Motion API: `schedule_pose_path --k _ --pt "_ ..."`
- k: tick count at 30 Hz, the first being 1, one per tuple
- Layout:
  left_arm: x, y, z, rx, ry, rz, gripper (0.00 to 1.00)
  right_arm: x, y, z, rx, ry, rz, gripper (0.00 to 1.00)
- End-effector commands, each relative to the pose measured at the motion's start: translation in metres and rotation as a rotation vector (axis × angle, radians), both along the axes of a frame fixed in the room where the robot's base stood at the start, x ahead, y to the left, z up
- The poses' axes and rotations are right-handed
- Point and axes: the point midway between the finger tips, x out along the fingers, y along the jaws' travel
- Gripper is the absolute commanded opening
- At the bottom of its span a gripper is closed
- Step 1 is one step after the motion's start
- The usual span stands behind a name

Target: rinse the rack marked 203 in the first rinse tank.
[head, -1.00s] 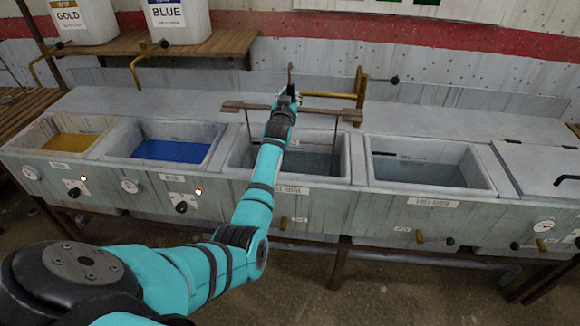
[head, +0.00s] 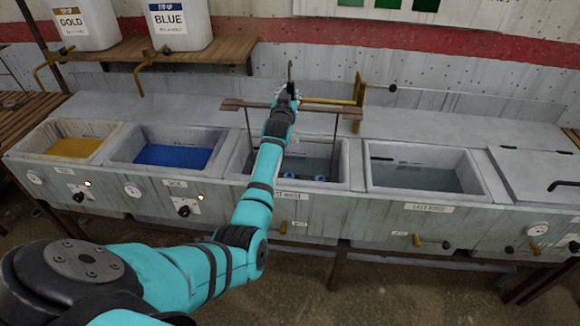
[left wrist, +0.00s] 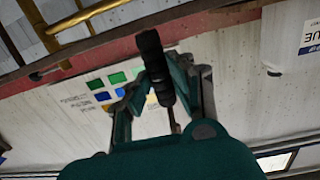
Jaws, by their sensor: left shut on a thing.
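My left gripper (head: 287,97) is shut on the upright handle of a rack, above the first rinse tank (head: 343,165). The rack has a brown crossbar (head: 237,104) with thin rods hanging down into the tank. Small blue parts (head: 318,178) show low in the tank, near the water. My forearm hides the tank's middle and part of its label. No number is legible on the rack. In the left wrist view the fingers close around a dark upright grip (left wrist: 152,50). My right gripper is not in view.
A brass tap arm (head: 358,92) stands behind the rack, close to the crossbar. The last rinse tank (head: 480,180) is open to the right, beside a closed lid (head: 540,170). Blue (head: 170,155) and gold (head: 75,147) dye tanks lie left.

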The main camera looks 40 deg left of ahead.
Motion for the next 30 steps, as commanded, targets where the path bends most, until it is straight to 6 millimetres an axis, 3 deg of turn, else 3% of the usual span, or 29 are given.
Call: schedule_pose_path --k 1,30 --pt "0.0 0.0 0.017 0.003 -0.006 0.0 0.0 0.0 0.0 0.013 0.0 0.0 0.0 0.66" --pt "-0.011 -0.006 0.14 0.004 -0.007 0.0 0.0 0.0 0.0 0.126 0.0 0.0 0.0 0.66"
